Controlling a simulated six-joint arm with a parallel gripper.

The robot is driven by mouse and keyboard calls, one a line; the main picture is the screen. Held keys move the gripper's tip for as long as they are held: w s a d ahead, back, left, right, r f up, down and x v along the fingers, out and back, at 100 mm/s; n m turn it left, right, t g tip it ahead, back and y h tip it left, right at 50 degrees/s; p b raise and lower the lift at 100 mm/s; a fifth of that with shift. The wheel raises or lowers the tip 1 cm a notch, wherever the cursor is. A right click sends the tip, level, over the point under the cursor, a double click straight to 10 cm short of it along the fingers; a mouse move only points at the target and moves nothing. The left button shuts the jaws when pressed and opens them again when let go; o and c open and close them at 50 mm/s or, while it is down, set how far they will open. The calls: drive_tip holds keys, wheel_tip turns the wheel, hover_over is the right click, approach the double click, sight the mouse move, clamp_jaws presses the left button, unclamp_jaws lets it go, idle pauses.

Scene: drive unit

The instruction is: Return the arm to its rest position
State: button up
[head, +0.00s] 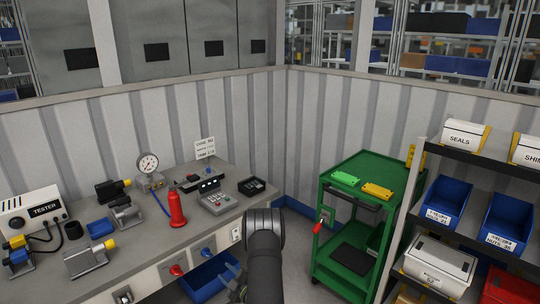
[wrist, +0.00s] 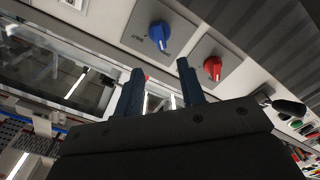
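My arm (head: 264,245) rises at the bottom middle of the head view, in front of the bench's right end. My gripper (wrist: 160,80) shows in the wrist view as two dark fingers standing apart with nothing between them. In the wrist view a panel with a blue knob (wrist: 160,32) and a red knob (wrist: 212,68) lies beyond the fingertips. I cannot judge the exact gap, but no contact shows.
The grey bench (head: 150,225) with a tester (head: 30,212), a gauge (head: 148,163) and a red cone-like piece (head: 176,210) is at left. A blue bin (head: 208,277) sits below it. A green cart (head: 350,225) and a shelf with blue bins (head: 447,200) stand at right.

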drive_tip(key=x, duration=1.1)
drive_tip(key=shift+w+a, duration=0.2)
drive_tip(key=shift+w, duration=0.05)
drive_tip(key=shift+s+d, duration=0.1)
drive_tip(key=v, duration=1.7)
approach(210, 256)
drive_tip(key=x, duration=0.9)
drive_tip(key=shift+a+r, duration=0.15)
drive_tip(key=shift+a, duration=0.3)
drive_tip(key=shift+d+m, duration=0.35)
drive_tip(key=shift+m, duration=0.35)
drive_tip(key=v, duration=1.7)
drive_tip(key=w+a+m, duration=0.3)
drive_tip(key=w+a, duration=0.2)
drive_tip(key=w+a+m, duration=0.4)
drive_tip(key=w+a, duration=0.1)
drive_tip(key=w, duration=0.1)
drive_tip(key=shift+a, duration=0.35)
